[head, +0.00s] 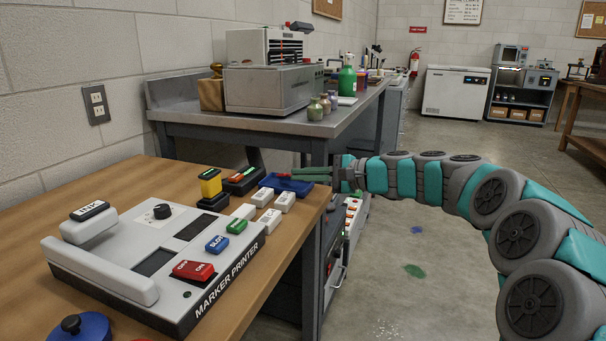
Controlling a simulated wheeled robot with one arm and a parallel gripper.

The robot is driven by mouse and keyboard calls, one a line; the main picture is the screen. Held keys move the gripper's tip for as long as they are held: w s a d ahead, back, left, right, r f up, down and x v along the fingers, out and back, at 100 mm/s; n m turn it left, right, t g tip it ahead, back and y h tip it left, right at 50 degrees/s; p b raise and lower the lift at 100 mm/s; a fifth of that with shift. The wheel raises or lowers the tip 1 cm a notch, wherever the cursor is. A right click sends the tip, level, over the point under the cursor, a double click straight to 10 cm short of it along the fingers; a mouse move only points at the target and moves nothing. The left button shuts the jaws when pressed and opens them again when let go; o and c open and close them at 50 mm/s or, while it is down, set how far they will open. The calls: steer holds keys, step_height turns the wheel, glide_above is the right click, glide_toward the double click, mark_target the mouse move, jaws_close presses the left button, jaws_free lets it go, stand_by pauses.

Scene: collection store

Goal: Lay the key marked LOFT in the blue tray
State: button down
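The blue tray (298,189) lies at the far right corner of the wooden table. My gripper (287,175) reaches in from the right, with its fingers over the tray. A small red thing shows at the fingertips; I cannot tell whether it is held or lies in the tray. The gap between the fingers is too small to judge. Several small white blocks, one of them a white block (270,221), lie just in front of the tray. No marking LOFT can be read, so I cannot tell which thing is that key.
A grey marker printer (119,243) with coloured buttons fills the wooden table's (30,220) front. A yellow and black block (211,185) and a dark holder (243,180) stand left of the tray. A metal bench (250,121) with bottles is behind.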

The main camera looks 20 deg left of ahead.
steer(key=shift+f, duration=0.15)
steer(key=c, duration=1.1)
jaws_free()
steer(key=shift+r, duration=0.2)
steer(key=v, duration=1.2)
steer(key=shift+r, duration=0.4)
steer(key=shift+s, duration=0.1)
